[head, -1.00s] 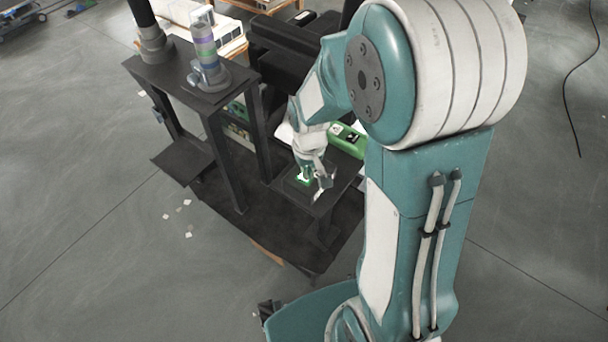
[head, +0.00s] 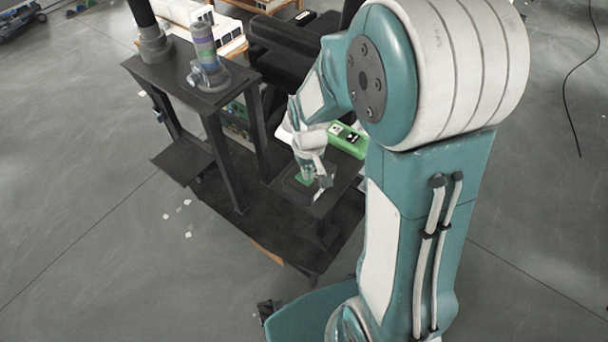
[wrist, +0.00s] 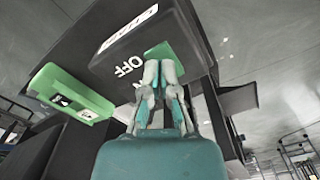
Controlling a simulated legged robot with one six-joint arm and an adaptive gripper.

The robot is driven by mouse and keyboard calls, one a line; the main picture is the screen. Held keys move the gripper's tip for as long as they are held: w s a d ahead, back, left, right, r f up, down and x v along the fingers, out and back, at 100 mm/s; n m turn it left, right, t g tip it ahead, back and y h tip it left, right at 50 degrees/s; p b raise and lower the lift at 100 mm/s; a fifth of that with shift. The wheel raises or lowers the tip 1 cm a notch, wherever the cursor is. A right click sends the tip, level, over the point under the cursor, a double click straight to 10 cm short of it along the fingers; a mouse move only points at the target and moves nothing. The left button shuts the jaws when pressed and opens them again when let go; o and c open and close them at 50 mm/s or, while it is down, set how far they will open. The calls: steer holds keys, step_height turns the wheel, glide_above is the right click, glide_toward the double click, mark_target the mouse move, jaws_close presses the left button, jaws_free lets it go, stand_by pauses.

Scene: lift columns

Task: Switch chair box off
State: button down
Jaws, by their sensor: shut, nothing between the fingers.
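The chair box is a dark box (wrist: 105,62) with white lettering, a label plate that seems to read "CHAIR" and the word "OFF" (wrist: 129,66). A green switch part (wrist: 160,50) shows on its face, partly hidden by my fingers. My gripper (wrist: 160,68) is shut and empty, its fingertips over or against the green part; contact cannot be told. In the head view my gripper (head: 318,182) is low over the box on the dark shelf, with the green part (head: 304,179) just left of the fingers.
A separate green box (head: 347,141) with a black-and-white label lies behind my gripper; it also shows in the wrist view (wrist: 72,94). A dark stand (head: 185,82) with a striped column (head: 206,50) is at left. Open grey floor (head: 90,220) lies left.

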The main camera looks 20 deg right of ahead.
steer(key=shift+r, duration=2.95)
steer(key=s+r+m+t, duration=0.1)
steer(key=s+r+t, duration=0.4)
steer(key=s+r, duration=0.9)
steer(key=shift+r+t, duration=0.3)
steer(key=shift+r, duration=0.25)
steer(key=shift+s, duration=0.1)
